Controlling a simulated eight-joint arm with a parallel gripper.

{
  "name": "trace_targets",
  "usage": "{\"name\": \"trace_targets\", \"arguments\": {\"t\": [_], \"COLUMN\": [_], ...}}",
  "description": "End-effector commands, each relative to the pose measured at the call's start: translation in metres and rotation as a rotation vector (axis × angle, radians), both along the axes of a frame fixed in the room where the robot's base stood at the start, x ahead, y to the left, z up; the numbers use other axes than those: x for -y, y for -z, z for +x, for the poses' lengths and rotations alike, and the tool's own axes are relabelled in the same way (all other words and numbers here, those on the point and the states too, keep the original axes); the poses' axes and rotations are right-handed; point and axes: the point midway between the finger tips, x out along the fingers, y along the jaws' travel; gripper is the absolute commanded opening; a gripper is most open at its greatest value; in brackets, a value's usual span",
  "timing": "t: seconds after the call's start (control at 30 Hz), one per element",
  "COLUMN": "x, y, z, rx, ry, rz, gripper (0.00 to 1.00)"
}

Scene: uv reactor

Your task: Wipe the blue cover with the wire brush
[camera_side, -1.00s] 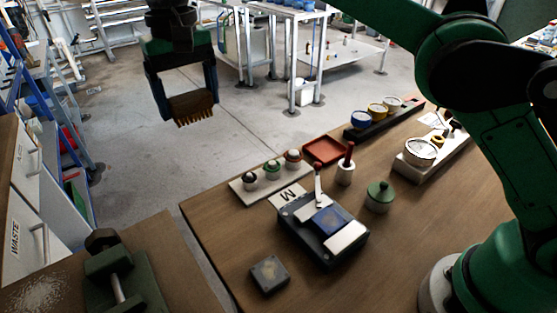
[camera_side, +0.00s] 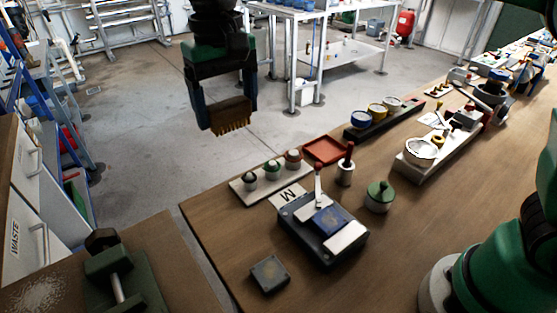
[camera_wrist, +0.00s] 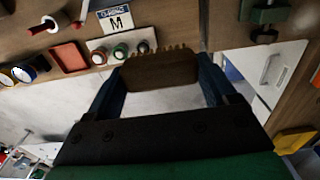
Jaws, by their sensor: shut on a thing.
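My gripper (camera_side: 229,103) is shut on the wire brush (camera_side: 230,116), a brown block with yellowish bristles pointing down. It hangs in the air beyond the far left edge of the table, in the side view. In the wrist view the brush (camera_wrist: 160,72) sits between the two fingers, bristles toward the table. The blue cover (camera_side: 330,220) is a small blue square on top of a dark box (camera_side: 310,237) on the table, between a light plate with a red-tipped lever and a white block. The brush is well apart from the cover. The cover is not seen in the wrist view.
Near the box stand a plate with several knobs (camera_side: 250,184), a red tray (camera_side: 323,150), a red-handled tool in a white holder (camera_side: 346,166), a green-lidded jar (camera_side: 379,197) and a dark square block (camera_side: 269,275).

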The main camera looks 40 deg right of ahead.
Motion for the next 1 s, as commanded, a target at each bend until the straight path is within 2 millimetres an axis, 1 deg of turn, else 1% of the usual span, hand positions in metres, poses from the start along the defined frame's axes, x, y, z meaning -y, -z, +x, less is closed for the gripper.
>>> {"name": "trace_targets", "arguments": {"t": [0.03, 0.17, 0.3, 0.4, 0.5, 0.67, 0.87, 1.0], "x": [0.008, 0.025, 0.043, 0.053, 0.060, 0.064, 0.064, 0.064], "y": [0.004, 0.019, 0.039, 0.052, 0.061, 0.069, 0.079, 0.091], "z": [-0.013, -0.045, -0.078, -0.098, -0.111, -0.120, -0.120, -0.121], "rx": [0.000, 0.000, 0.000, 0.000, 0.000, 0.000, 0.000, 0.000], "ry": [0.001, 0.000, 0.000, 0.000, 0.000, 0.000, 0.000, 0.000], "rz": [0.000, 0.000, 0.000, 0.000, 0.000, 0.000, 0.000, 0.000], "gripper": [0.36, 0.36, 0.36, 0.36, 0.36, 0.36, 0.36, 0.36]}}
